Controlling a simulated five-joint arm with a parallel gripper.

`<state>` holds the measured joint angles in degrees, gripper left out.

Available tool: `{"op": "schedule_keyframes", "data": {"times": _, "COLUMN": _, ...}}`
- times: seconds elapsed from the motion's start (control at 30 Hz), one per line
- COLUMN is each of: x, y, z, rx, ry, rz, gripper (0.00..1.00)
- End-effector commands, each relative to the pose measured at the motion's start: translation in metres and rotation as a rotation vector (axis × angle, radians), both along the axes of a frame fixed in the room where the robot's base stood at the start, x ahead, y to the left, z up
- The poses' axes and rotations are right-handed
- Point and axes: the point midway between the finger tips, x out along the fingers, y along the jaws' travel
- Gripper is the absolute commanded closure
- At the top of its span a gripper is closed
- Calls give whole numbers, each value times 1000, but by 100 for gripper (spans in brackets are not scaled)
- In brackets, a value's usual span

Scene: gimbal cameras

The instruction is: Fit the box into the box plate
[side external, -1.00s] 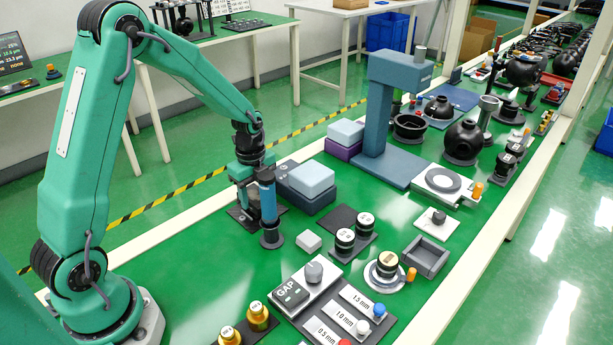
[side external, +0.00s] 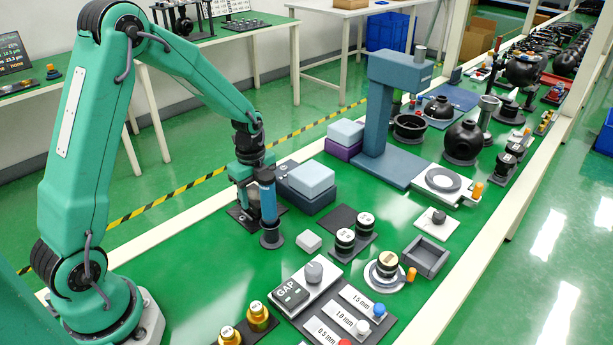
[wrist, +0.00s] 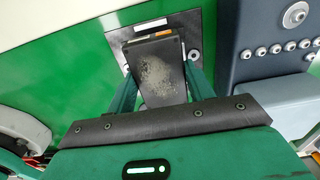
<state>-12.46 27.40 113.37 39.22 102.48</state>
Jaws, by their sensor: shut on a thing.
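The box (wrist: 157,72) is dark grey with a worn, speckled face and an orange strip at its far end. My gripper (wrist: 160,88) is shut on it, with one green finger on each side. The box plate (wrist: 182,20) is a dark plate with screws, behind and around the box in the wrist view. In the side external view my gripper (side external: 254,208) points down at the dark plate (side external: 236,216), and the box is hidden there. I cannot tell whether the box is inside the plate's opening or just above it.
A blue post (side external: 268,205) on a round dark base stands right in front of my gripper. A dark blue-grey case with a pale blue block (side external: 311,178) is close on the right. A small white block (side external: 309,242) lies nearby on the green table.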

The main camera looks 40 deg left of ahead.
Motion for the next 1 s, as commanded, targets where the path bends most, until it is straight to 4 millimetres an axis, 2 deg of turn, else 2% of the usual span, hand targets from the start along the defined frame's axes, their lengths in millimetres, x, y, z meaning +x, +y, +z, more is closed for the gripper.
{"op": "schedule_keyframes", "data": {"times": 1.0, "x": 0, "y": 0, "z": -10, "rx": 0, "ry": 0, "rz": 0, "gripper": 74}}
